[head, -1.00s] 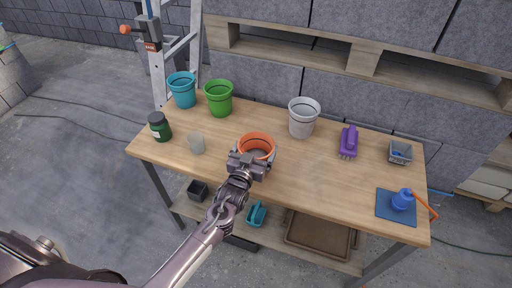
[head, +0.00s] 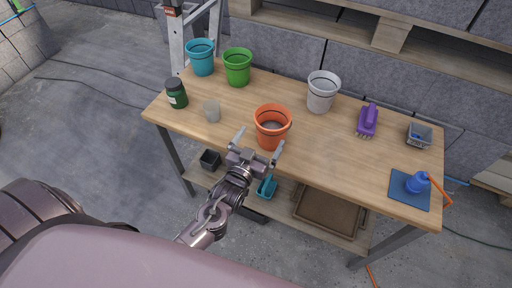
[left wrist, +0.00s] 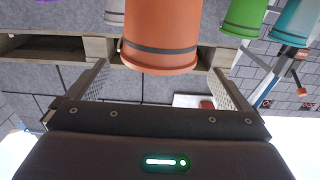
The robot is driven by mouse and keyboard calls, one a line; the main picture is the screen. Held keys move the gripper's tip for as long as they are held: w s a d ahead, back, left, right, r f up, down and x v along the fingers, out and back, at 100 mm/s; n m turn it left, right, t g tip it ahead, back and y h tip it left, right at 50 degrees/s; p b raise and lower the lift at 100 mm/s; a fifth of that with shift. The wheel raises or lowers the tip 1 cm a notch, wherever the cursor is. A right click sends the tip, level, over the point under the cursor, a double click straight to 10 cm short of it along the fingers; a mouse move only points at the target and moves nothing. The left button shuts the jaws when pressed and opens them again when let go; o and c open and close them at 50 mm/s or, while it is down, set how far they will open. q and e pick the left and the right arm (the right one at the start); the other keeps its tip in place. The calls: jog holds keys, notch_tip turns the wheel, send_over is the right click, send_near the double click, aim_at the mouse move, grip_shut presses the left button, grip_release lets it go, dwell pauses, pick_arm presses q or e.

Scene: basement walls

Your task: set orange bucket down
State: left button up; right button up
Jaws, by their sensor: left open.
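The orange bucket (head: 271,128) stands upright on the wooden table (head: 330,150), near its front edge. In the left wrist view the orange bucket (left wrist: 161,38) shows upside down in the picture, beyond the finger ends. My left gripper (head: 258,141) is open at the front of the bucket, with its two fingers spread apart. In the left wrist view the left gripper (left wrist: 160,80) has nothing between its fingers. My right gripper is not in view.
Blue (head: 201,58), green (head: 238,68) and white (head: 321,93) buckets stand along the back.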

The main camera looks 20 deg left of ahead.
pick_arm(q)
jog(key=shift+s, duration=1.35)
jog(key=s+a+f+m+g, duration=0.1)
jog(key=s+f+g, duration=0.35)
jog(key=f, duration=0.85)
jog(key=s+f+g, duration=0.3)
jog(key=s+f, duration=0.2)
jog(key=f, duration=0.8)
jog(key=s+a+f+g, duration=0.1)
jog(key=s+f+g, duration=0.3)
jog(key=s+f, duration=0.5)
jog(key=s+a+f+m+g, duration=0.1)
jog(key=s+f+g, duration=0.4)
jog(key=s+f, duration=0.5)
jog(key=s+a, duration=0.1)
jog(key=s, duration=0.8)
jog(key=shift+s+a+f+y, duration=0.2)
jog(key=shift+a+f+y, duration=0.05)
jog(key=shift+y, duration=0.05)
jog(key=shift+g, duration=0.25)
